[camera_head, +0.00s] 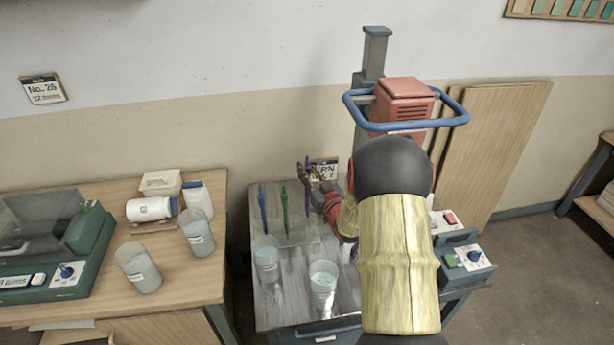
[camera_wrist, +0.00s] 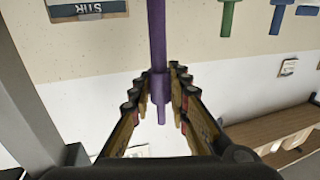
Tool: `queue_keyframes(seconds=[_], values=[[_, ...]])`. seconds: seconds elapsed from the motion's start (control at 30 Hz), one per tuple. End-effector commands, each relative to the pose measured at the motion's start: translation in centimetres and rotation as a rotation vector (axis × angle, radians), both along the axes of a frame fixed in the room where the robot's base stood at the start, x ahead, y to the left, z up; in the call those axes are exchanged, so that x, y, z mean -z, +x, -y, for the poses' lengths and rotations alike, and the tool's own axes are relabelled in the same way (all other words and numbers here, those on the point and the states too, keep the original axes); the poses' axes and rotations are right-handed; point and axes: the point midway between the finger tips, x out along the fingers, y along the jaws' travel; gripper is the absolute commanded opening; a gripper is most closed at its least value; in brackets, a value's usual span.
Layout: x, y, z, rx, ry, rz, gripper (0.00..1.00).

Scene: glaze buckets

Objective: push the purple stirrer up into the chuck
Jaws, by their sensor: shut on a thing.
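The purple stirrer (camera_head: 307,200) stands upright at the right end of a row with a blue stirrer (camera_head: 262,208) and a green stirrer (camera_head: 285,207). My gripper (camera_head: 318,172) is around its upper part. In the wrist view, which looks upside down, the fingers (camera_wrist: 160,88) close on the purple stirrer (camera_wrist: 157,35) from both sides near its thicker collar. Its narrow end sticks out past the fingers. I cannot tell whether its foot is clear of the stand. The mixer (camera_head: 403,103) has a red head. Its chuck is hidden behind my arm.
A clear stand (camera_head: 298,238) is under the stirrers. Two glaze buckets (camera_head: 323,283) (camera_head: 267,258) are on the bench in front. A blue handle ring (camera_head: 360,118) surrounds the mixer head. A control box (camera_head: 468,262) is at the right. A sign (camera_wrist: 88,8) is on the wall.

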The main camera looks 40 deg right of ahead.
Motion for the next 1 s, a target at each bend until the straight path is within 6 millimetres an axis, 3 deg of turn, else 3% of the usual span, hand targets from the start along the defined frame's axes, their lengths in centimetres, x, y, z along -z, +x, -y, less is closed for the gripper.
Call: queue_keyframes(seconds=[1.0], values=[[-5.7,0.0,0.0,0.000,-0.001,0.002,0.00]])
